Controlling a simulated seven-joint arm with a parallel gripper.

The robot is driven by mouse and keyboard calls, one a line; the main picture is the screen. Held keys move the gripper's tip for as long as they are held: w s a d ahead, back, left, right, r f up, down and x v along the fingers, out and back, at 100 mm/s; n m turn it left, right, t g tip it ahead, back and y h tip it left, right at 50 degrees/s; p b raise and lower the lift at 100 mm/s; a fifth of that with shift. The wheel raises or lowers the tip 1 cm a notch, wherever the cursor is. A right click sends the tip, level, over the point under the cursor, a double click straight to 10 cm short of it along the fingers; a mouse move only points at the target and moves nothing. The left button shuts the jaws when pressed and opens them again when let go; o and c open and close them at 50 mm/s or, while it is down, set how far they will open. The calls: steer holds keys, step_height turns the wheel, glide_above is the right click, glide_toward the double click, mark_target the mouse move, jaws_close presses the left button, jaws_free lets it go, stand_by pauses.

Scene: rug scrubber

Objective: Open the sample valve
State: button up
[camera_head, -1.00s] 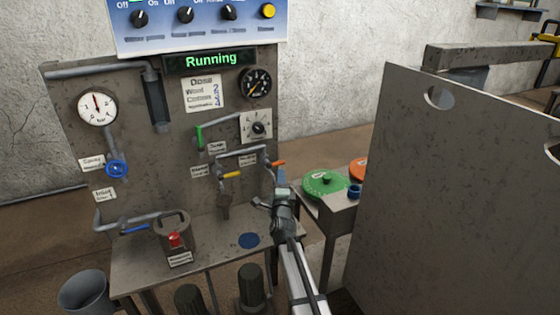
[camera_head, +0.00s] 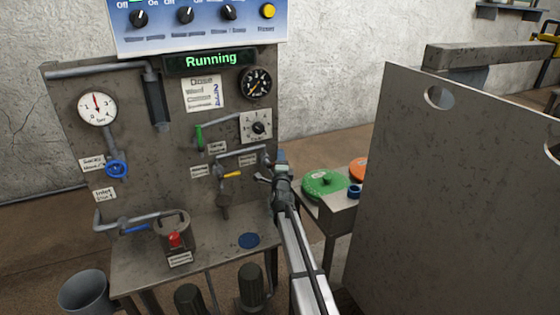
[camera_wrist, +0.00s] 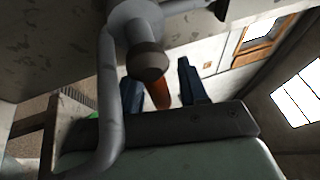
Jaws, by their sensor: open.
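My gripper (camera_head: 281,160) is raised at the right edge of the grey panel, beside the pipe end (camera_head: 266,160) where an orange lever showed earlier. My arm now hides that lever in the head view. In the wrist view the orange lever (camera_wrist: 160,95) shows between the two blue fingers of my open gripper (camera_wrist: 160,90), partly behind a round pipe end. I cannot tell whether the fingers touch it. A yellow lever (camera_head: 232,174) and a green lever (camera_head: 199,137) are on nearby pipes. The small labels are too blurred to tell which valve is the sample valve.
A grey pipe (camera_wrist: 108,90) passes close in front of my gripper in the wrist view. A large grey plate (camera_head: 450,190) stands at the right. A green disc (camera_head: 324,184) lies on a side stand. The display (camera_head: 210,60) reads "Running".

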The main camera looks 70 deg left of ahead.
jaws_close()
steer(key=shift+r, duration=0.1)
stand_by(0.3)
steer(key=n, duration=0.1)
steer(key=r+n+y, duration=0.1)
steer(key=n, duration=0.1)
steer(key=n+g+y, duration=0.1)
steer(key=shift+s+r+n, duration=0.25)
steer(key=shift+n, duration=0.05)
steer(key=shift+s+r+n+g+y, duration=0.3)
steer(key=shift+s+r+n+g, duration=0.4)
steer(key=shift+n+g, duration=2)
steer(key=shift+s+r+n+g+y, duration=0.35)
steer(key=shift+s+n+g, duration=0.65)
steer(key=shift+n, duration=3.3)
steer(key=shift+s+r+n+g+y, duration=0.25)
steer(key=shift+s+r+n+g, duration=0.45)
steer(key=shift+n+g, duration=2)
steer(key=shift+s+f+n+t, duration=0.2)
steer(key=shift+n+t, duration=0.5)
steer(key=shift+n, duration=0.3)
